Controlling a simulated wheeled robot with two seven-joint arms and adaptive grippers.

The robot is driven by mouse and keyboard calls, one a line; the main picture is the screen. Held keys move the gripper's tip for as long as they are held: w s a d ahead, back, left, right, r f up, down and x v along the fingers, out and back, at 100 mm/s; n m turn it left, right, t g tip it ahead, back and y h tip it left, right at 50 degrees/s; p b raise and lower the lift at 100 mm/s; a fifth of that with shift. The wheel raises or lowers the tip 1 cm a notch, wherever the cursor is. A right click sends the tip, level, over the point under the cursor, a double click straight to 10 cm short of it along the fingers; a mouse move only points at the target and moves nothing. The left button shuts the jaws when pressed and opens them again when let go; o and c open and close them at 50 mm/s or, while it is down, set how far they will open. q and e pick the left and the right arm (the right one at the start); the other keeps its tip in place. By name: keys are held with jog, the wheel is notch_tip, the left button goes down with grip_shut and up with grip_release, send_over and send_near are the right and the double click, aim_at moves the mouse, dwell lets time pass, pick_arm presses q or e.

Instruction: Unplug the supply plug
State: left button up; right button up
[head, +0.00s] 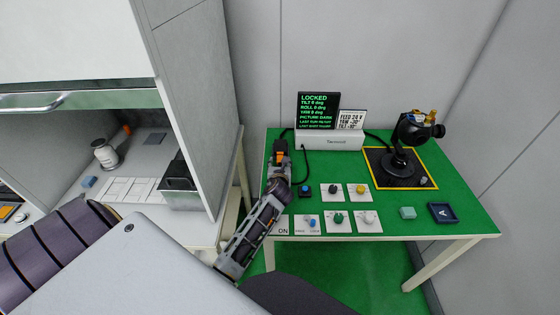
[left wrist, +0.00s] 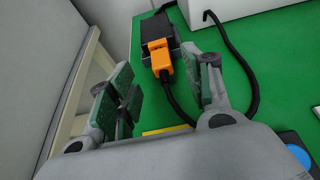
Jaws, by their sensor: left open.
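The orange supply plug (left wrist: 160,61) sits in a black socket block (left wrist: 155,38) on the green table, with a black cable running back from it. In the head view the plug (head: 280,157) shows just past my left gripper (head: 279,175). In the left wrist view my left gripper (left wrist: 158,88) is open. Its left fingers and right finger stand apart, with the plug beyond and between them near the right finger. I see no contact with the plug. My right gripper is not in view.
A white box (head: 330,141) carries a screen reading LOCKED (head: 318,110). Several knob panels (head: 338,221) lie near the front of the green table (head: 460,216). A black gimbal camera (head: 405,140) stands on a yellow-edged pad at right. A grey cabinet (head: 185,90) rises at left.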

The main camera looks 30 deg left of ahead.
aim_at(280, 159)
pick_arm(q)
jog(key=shift+b+x, duration=0.3)
jog(key=shift+x, duration=2.7)
grip_shut()
